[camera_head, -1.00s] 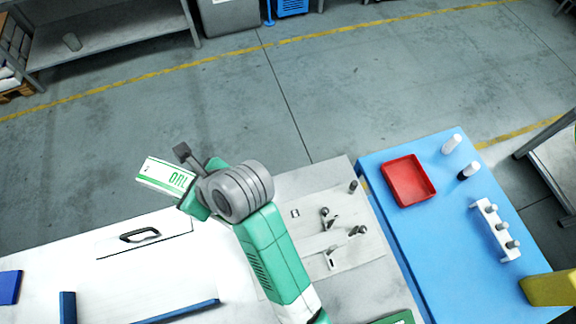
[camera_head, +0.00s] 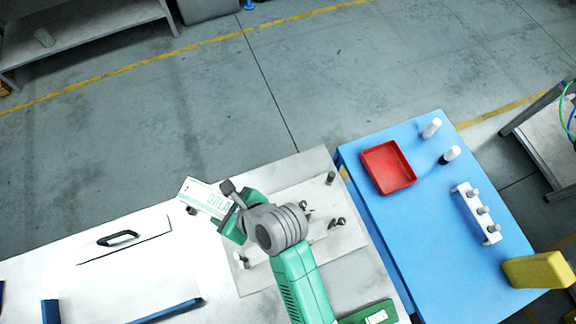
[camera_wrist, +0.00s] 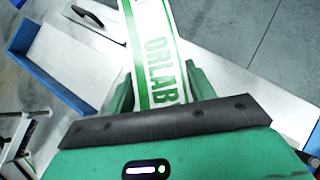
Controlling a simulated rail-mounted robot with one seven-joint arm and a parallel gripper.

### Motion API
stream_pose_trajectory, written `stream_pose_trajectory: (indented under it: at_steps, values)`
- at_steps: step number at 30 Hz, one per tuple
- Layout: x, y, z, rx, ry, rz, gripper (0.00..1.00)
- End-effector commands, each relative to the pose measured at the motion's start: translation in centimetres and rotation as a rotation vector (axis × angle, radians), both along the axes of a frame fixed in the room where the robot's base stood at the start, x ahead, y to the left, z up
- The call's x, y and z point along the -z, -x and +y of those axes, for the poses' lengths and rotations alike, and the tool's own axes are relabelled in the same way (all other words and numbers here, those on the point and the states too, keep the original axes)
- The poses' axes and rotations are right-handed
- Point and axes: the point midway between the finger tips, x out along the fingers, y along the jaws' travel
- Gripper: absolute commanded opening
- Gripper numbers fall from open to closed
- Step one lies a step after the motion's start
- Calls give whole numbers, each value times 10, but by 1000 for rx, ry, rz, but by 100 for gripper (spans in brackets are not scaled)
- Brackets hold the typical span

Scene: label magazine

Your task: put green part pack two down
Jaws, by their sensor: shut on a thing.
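My gripper (camera_head: 232,212) is shut on a white and green pack (camera_head: 203,194) with green lettering. The pack sticks out from the jaws to the upper left, over the left edge of the grey fixture plate (camera_head: 258,277). In the wrist view the pack (camera_wrist: 155,40) lies between the two green fingers of my gripper (camera_wrist: 160,82). Its near end is hidden by the gripper body. A second green item with a white label (camera_head: 372,314) lies at the bottom edge of the head view, partly cut off.
The plate carries several small dark posts and clamps. A white panel with a black handle (camera_head: 118,238) and blue-edged trays lie left. On the blue table (camera_head: 400,240) stand a red tray (camera_head: 388,167), white bottles, a white peg holder (camera_head: 476,212) and a yellow block (camera_head: 538,270).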

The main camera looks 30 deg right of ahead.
Motion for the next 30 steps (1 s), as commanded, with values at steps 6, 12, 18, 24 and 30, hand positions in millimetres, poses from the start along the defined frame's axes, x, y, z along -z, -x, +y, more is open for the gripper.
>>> stream_pose_trajectory:
  at_steps: [6, 12, 18, 24, 30]
  values:
    - [0, 0, 0, 1, 1, 0, 23]
    - [-49, -6, 1, 35, 5, 1, 23]
    - [-130, -16, 1, 134, 5, 3, 23]
    - [-164, -22, 0, 194, 1, -1, 23]
    - [-163, -22, 0, 202, 0, 0, 23]
